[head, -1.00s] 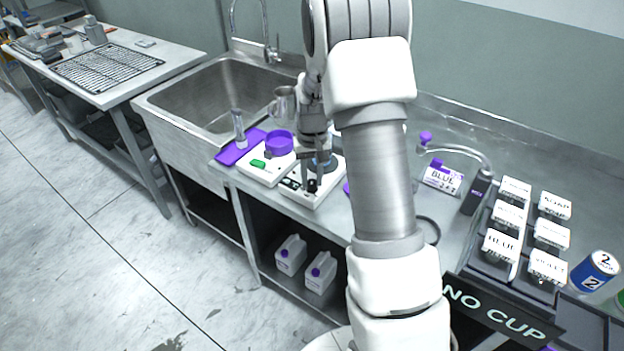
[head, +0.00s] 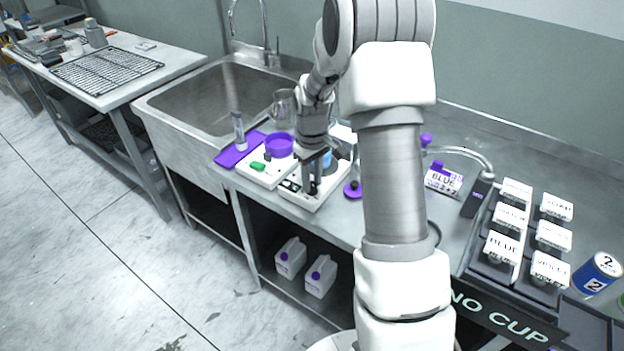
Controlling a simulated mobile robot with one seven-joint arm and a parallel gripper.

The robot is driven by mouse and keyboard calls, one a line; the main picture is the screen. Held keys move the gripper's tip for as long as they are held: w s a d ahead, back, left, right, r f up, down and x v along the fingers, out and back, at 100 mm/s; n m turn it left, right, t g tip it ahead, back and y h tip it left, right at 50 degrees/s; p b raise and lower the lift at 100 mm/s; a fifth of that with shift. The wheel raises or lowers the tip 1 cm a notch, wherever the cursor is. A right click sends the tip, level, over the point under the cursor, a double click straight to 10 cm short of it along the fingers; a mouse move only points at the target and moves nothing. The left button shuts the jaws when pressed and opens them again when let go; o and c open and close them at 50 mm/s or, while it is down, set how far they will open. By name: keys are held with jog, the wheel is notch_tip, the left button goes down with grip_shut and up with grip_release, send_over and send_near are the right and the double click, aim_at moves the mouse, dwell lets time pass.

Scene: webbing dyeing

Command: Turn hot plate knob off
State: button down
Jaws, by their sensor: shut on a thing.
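The hot plate (head: 301,199) is a white, low box on the steel counter, right of a white scale (head: 262,178). Its front face has dark markings and the knob, which is mostly hidden by my gripper. My gripper (head: 311,189) points down at the front of the hot plate, with its fingers shut on the knob. Something blue shows behind the gripper on the hot plate's top.
The scale beside it carries a purple bowl (head: 279,143) and a green item (head: 257,166). A purple mat (head: 236,151) with a clear vial lies farther left by the sink (head: 215,100). A metal pitcher (head: 284,107) stands behind. Labelled boxes (head: 503,247) fill the right side.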

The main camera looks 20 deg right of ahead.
aim_at(312, 184)
dwell(0.3)
jog(key=c, duration=0.6)
grip_release()
jog(key=shift+r, duration=0.1)
notch_tip(312, 184, up, 17)
jog(key=shift+r+p, duration=0.15)
jog(key=shift+p, duration=0.45)
